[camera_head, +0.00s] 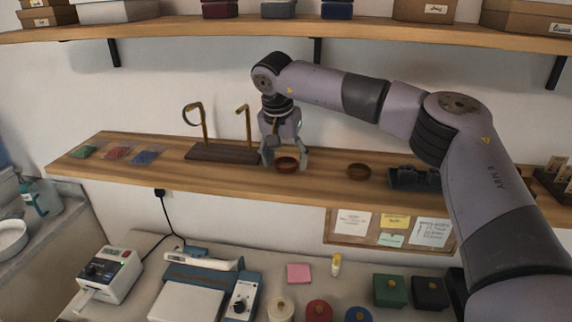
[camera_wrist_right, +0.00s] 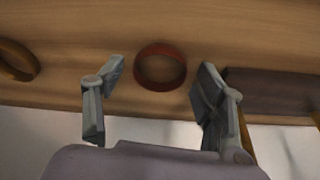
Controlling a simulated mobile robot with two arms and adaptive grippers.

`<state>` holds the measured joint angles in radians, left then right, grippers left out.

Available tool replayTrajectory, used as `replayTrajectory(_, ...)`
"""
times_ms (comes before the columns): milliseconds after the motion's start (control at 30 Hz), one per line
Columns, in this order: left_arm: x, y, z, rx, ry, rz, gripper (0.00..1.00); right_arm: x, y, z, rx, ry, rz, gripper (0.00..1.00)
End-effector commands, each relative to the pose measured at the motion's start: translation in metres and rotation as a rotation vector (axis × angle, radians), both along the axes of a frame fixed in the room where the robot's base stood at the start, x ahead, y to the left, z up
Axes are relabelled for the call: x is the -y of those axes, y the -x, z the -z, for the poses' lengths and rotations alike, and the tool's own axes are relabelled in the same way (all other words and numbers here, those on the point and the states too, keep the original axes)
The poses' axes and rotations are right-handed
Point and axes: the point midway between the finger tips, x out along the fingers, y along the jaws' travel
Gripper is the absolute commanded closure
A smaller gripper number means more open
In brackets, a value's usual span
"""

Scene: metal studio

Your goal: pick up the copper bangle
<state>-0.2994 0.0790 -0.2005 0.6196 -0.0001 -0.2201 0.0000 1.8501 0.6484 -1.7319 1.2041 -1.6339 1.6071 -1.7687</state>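The reddish copper bangle (camera_head: 286,168) lies flat on the wooden wall shelf, and it also shows in the right wrist view (camera_wrist_right: 160,87). My right gripper (camera_head: 285,158) is open, and in the head view its fingers come down on either side of the bangle. In the right wrist view the open fingers (camera_wrist_right: 161,70) show left and right of the bangle, with a gap on each side. The gripper holds nothing. My left gripper is not in view.
A second, browner bangle (camera_head: 358,171) lies to the right on the shelf (camera_head: 225,175). A dark stand (camera_head: 225,152) with brass uprights is close on the left. A dark rack (camera_head: 410,178) stands farther right. Colored packets (camera_head: 115,153) lie at the left end.

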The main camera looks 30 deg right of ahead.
Motion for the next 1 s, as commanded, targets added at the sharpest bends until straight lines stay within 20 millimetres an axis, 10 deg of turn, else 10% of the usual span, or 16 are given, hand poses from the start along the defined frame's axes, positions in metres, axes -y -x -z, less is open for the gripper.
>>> replayTrajectory(600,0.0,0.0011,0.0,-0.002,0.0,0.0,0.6,-0.0001,0.0,-0.0004,0.0,0.0,0.0,0.79)
replayTrajectory(1000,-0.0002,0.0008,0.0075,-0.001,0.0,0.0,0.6,-0.0006,-0.0008,-0.0068,0.002,-0.001,0.0,0.8)
